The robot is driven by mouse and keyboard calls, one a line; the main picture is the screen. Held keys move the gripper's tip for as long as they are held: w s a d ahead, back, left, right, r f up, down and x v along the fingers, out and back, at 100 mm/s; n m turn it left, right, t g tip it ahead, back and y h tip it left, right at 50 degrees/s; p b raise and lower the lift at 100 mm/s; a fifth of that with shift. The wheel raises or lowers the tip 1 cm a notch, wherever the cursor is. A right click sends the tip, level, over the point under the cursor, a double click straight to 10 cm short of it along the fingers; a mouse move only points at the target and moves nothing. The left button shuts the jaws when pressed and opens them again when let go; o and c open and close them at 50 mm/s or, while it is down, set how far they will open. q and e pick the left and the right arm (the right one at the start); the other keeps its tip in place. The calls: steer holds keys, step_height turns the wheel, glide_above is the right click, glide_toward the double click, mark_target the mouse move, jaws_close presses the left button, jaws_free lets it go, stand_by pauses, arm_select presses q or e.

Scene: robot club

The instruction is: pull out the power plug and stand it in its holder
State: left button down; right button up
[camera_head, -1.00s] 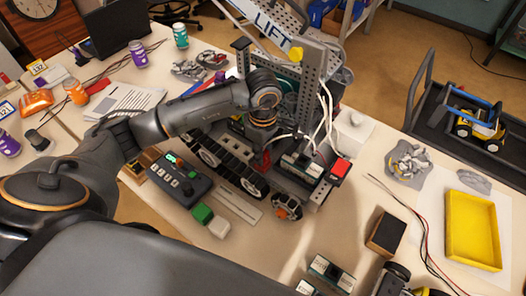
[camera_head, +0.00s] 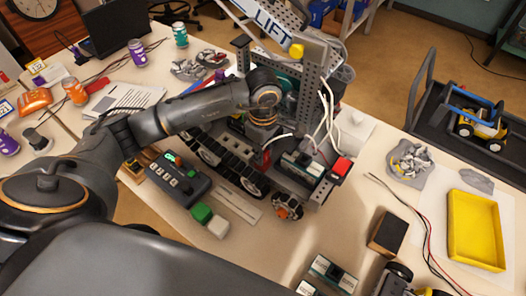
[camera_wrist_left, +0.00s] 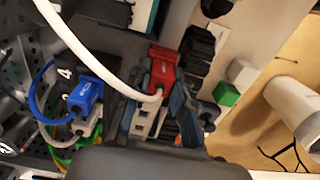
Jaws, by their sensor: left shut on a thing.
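The red plug (camera_wrist_left: 163,68) has a white cable and sits between the fingers of my left gripper (camera_wrist_left: 160,96) in the left wrist view. The gripper is shut on it. In the head view, my left gripper (camera_head: 262,146) points down into the tracked robot (camera_head: 310,110) beside its mast, and a small red part shows below the wrist. Whether the plug is still seated in a socket cannot be told. Blue (camera_wrist_left: 86,95) and grey (camera_wrist_left: 88,122) plugs sit next to it in the wrist view. I cannot make out the plug's holder for certain. My right gripper is not in view.
White cables (camera_head: 326,110) loop beside the mast. A control box (camera_head: 178,178) and green and white blocks (camera_head: 209,219) lie in front of the tracks. A dark block (camera_head: 388,232) and a yellow tray (camera_head: 475,232) are at the right. Table between them is partly clear.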

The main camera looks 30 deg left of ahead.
arm_select(q)
steer(key=shift+f, duration=0.1)
stand_by(0.3)
steer(key=c, duration=1.1)
jaws_free()
steer(key=shift+o, duration=0.2)
steer(key=shift+r+p, duration=1.65)
steer(key=shift+r, duration=1.9)
steer(key=shift+s+f, duration=0.1)
